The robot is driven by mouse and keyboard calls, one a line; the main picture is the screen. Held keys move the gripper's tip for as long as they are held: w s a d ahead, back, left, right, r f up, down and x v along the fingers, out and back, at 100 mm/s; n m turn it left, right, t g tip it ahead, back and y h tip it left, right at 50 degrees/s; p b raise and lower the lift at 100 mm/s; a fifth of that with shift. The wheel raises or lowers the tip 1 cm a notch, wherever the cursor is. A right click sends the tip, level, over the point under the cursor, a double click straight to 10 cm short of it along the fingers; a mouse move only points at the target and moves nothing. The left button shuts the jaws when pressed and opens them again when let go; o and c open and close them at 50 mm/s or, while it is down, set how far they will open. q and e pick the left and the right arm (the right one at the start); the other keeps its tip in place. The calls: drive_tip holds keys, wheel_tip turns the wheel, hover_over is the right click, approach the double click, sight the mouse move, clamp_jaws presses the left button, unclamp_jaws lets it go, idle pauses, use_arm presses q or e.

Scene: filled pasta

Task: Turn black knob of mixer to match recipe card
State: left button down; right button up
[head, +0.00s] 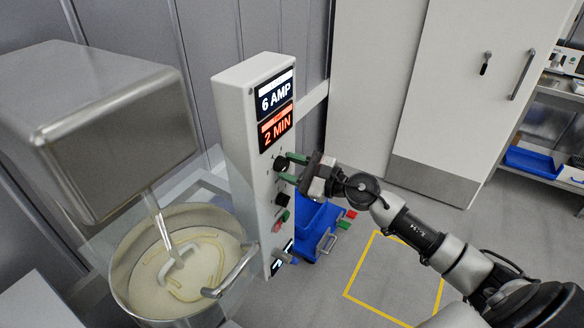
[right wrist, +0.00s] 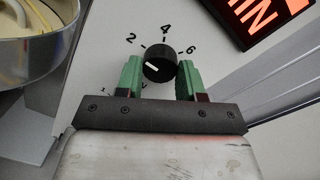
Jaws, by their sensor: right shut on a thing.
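The mixer's white control panel (head: 240,130) stands upright beside the bowl. Its displays read "6 AMP" (head: 275,93) and "2 MIN" (head: 276,127). The black knob (head: 281,164) is below them; it also shows in the right wrist view (right wrist: 160,60). Its white mark points left and slightly down, below the 2; 2, 4 and 6 are readable around it. My right gripper (head: 291,169) is shut on the knob, a green finger on each side. I cannot make out a recipe card. My left gripper is not in view.
A metal bowl (head: 122,260) with pale dough stands left, under the grey mixer head (head: 120,135). A second black control (head: 282,199) and red and green buttons sit below the knob. Blue bins (head: 318,225) stand behind the panel. The floor with yellow tape (head: 378,237) is clear.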

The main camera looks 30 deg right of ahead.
drive_tip(key=shift+m, duration=0.3)
drive_tip(key=m, duration=0.5)
drive_tip(key=shift+m+p, duration=0.3)
drive_tip(key=m+p, duration=0.1)
drive_tip(key=m, duration=0.4)
drive_tip(key=shift+m+t, duration=0.3)
drive_tip(key=shift+t, duration=0.1)
drive_tip(key=m+p, duration=0.2)
drive_tip(key=m, duration=0.4)
drive_tip(key=shift+r+m+h, duration=0.1)
drive_tip(key=shift+m+h, duration=0.3)
drive_tip(key=m+p, duration=0.2)
drive_tip(key=m, duration=0.4)
drive_tip(key=shift+p, duration=0.35)
drive_tip(key=o, duration=0.9)
drive_tip(key=shift+o, duration=0.2)
